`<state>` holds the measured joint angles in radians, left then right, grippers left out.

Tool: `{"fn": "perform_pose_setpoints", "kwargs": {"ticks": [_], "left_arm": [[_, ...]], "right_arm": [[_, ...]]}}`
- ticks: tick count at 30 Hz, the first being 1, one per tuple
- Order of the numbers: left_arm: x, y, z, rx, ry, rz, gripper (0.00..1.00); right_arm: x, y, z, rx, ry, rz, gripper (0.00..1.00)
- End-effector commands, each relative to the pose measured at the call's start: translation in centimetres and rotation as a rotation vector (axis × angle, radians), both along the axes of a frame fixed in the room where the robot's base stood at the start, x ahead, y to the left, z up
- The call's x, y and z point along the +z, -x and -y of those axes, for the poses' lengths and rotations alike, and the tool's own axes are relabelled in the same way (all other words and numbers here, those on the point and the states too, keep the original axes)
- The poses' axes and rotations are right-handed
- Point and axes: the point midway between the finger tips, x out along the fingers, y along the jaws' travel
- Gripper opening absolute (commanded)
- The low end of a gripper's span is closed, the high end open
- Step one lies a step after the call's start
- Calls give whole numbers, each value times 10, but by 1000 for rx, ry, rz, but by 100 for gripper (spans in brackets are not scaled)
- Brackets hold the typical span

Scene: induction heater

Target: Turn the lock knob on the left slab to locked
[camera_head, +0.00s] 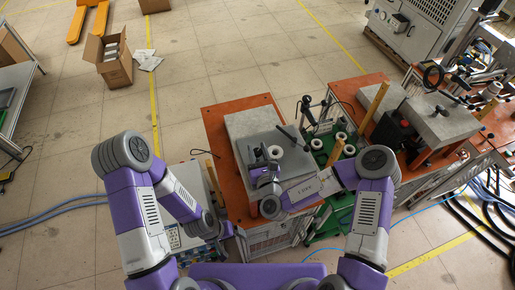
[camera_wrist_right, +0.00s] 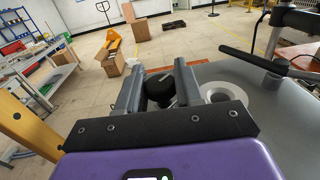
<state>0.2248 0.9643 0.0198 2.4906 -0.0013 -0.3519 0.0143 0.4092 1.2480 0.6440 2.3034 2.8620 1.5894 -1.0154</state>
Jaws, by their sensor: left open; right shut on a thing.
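The left slab (camera_head: 248,122) is a pale grey block with a darker grey plate on an orange-topped bench. My right gripper (camera_head: 262,170) is over the plate's left part, its arm coming in from the right. In the right wrist view its two fingers (camera_wrist_right: 158,92) are closed around a black knob (camera_wrist_right: 158,86), one on each side. The knob's lower part is hidden by the gripper. A white ring (camera_wrist_right: 222,91) sits beside it on the plate. My left gripper (camera_head: 222,230) is low beside the bench's left side, open and away from the slab; its fingers are small here.
A black handle (camera_head: 290,134) rises from the plate near the white ring. A green tray with white rings (camera_head: 317,144) stands to the right, and a second slab (camera_head: 440,122) beyond it. A cardboard box (camera_head: 115,68) is on the floor. The floor left of the bench is mostly clear.

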Motion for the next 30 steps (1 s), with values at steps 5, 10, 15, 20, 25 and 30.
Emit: {"fn": "perform_pose_setpoints", "kwargs": {"ticks": [5,10,15,20,25,30], "left_arm": [[8,0,0,0,0,0,86],[11,0,0,0,0,0,86],[10,0,0,0,0,0,86],[10,0,0,0,0,0,86],[10,0,0,0,0,0,86],[10,0,0,0,0,0,86]], "right_arm": [[5,-2,0,-72,-9,11,5],[4,-2,0,-158,-9,10,5],[2,-1,0,-271,-10,6,5],[1,-1,1,-376,-8,3,5],[1,-1,1,-469,-7,2,5],[1,-1,1,-538,-5,1,5]]}}
